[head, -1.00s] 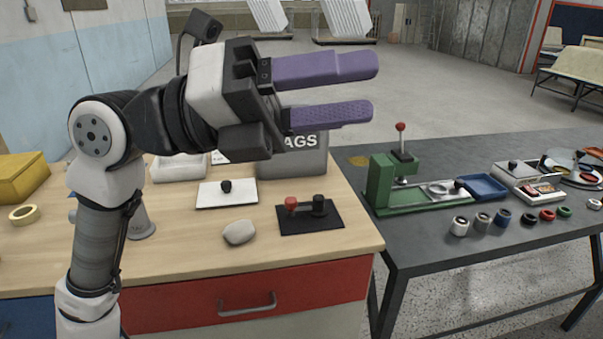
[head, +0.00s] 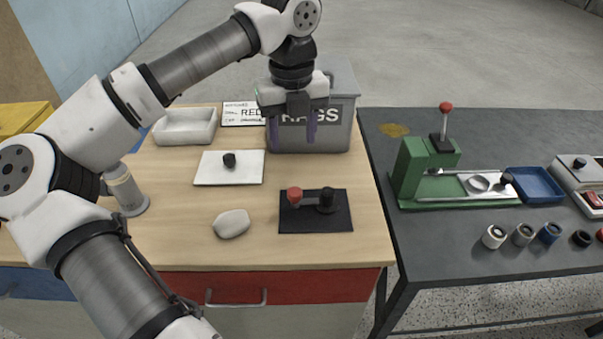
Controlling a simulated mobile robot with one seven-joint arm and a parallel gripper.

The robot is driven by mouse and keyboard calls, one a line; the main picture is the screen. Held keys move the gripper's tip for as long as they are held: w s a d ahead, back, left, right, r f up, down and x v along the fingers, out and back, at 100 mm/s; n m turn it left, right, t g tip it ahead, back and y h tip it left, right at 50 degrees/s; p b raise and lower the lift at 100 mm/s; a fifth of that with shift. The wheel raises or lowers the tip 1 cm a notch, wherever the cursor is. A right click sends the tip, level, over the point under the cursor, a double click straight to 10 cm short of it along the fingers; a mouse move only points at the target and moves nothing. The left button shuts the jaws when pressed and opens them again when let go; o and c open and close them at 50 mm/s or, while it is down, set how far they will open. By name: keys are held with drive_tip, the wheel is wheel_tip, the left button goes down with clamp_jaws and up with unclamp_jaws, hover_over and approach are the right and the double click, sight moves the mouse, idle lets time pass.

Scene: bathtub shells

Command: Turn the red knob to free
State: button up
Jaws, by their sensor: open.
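The red knob (head: 294,195) stands on a black plate (head: 316,222) near the middle of the wooden bench. A short grey link seems to join it to a black post (head: 326,200) on its right. Any markings for free are too small to read. My gripper (head: 291,142) points down, its two purple fingers apart and empty. In the picture it is above the red knob, in front of the grey RAGS bin (head: 338,110), and not touching the knob.
A white plate with a black knob (head: 229,160), a pale stone (head: 231,224) and a white tray (head: 185,128) lie to the left. A printed card (head: 240,113) is partly hidden. A dark table at right holds a green press (head: 420,172).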

sight(294, 190)
wheel_tip(294, 190, down, 14)
drive_tip(key=p, duration=0.3)
drive_tip(key=shift+s+r, duration=0.15)
drive_tip(key=shift+r, duration=0.1)
drive_tip(key=c, duration=1)
